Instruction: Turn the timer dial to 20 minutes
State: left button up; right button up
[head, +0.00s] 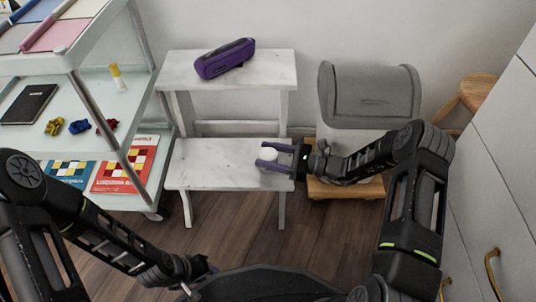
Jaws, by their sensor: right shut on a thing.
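A small white rounded object (268,154), which looks like the timer, is on the lower white step of the stool, near its right end. My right gripper (266,155) reaches in from the right and is shut on this timer, one finger on each side. The dial's marks and setting are too small to read. My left gripper (204,268) is low in the head view, left of centre, away from the timer. Its fingers are too dark and hidden to tell whether they are open.
The white step stool (205,165) holds a purple case (225,59) on its upper step. A glass-shelved cart (85,95) stands at left with books and small clips. A grey covered machine (368,95) is behind my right arm. White drawers (500,150) stand at right.

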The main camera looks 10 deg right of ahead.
jog(key=c, duration=0.6)
jog(key=shift+p, duration=0.3)
dwell(0.4)
jog(key=shift+s+r+m+t+h+p, duration=0.1)
jog(key=shift+r+m+t+h+p, duration=0.15)
jog(key=shift+m+t+h+p, duration=0.65)
jog(key=m+t+h+p, duration=0.3)
jog(key=h+p, duration=0.1)
jog(key=p, duration=0.1)
jog(key=m+t+h+p, duration=0.3)
jog(key=m+h+p, duration=0.1)
jog(key=h+p, duration=0.1)
jog(key=shift+a+m+t+h+p, duration=0.15)
jog(key=shift+m+t+h+p, duration=0.2)
jog(key=shift+p, duration=0.35)
jog(key=shift+f+m+h, duration=0.1)
jog(key=shift+m+h, duration=0.15)
jog(key=shift+h, duration=0.2)
jog(key=shift+f+t, duration=0.15)
jog(key=shift+t, duration=0.1)
